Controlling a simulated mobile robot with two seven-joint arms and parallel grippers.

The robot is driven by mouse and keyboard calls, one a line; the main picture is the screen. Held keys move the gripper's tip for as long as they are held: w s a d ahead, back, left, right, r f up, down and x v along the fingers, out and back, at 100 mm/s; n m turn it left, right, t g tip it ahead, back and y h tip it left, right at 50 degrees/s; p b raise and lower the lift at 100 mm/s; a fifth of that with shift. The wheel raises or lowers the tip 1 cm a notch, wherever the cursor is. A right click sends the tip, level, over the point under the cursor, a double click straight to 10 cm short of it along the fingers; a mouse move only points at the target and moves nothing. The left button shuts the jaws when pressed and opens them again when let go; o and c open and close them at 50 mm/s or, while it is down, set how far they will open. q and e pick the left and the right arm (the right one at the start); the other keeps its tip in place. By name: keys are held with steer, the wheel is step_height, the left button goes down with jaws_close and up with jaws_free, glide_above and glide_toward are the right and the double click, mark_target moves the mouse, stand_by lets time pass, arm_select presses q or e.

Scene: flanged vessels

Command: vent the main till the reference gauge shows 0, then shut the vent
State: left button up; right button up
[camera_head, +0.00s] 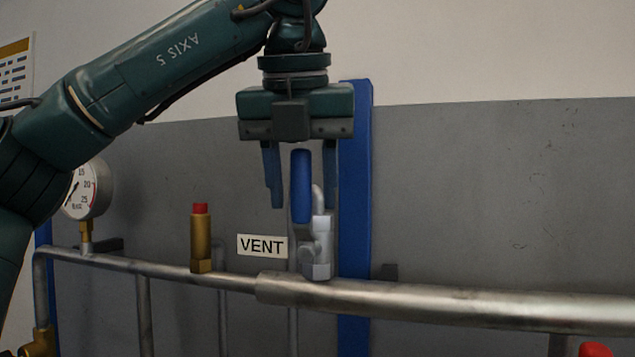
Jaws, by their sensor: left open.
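The vent valve (318,248) is a grey metal body on top of the horizontal main pipe (440,302). Its blue lever handle (301,187) stands upright. A VENT label (262,246) is just left of the valve body. My left gripper (301,206) points down from above, open. Its two blue-grey fingers are on either side of the handle, with visible gaps. A round white gauge (88,190) is at the left, partly hidden by my left arm. My right gripper is not in view.
A brass fitting with a red cap (201,238) stands on the pipe between gauge and valve. A blue vertical post (355,200) is close behind and right of the valve. Another red part (594,350) shows at the bottom right. The grey wall to the right is clear.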

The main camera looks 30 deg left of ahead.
arm_select(q)
jaws_close()
stand_by(0.4)
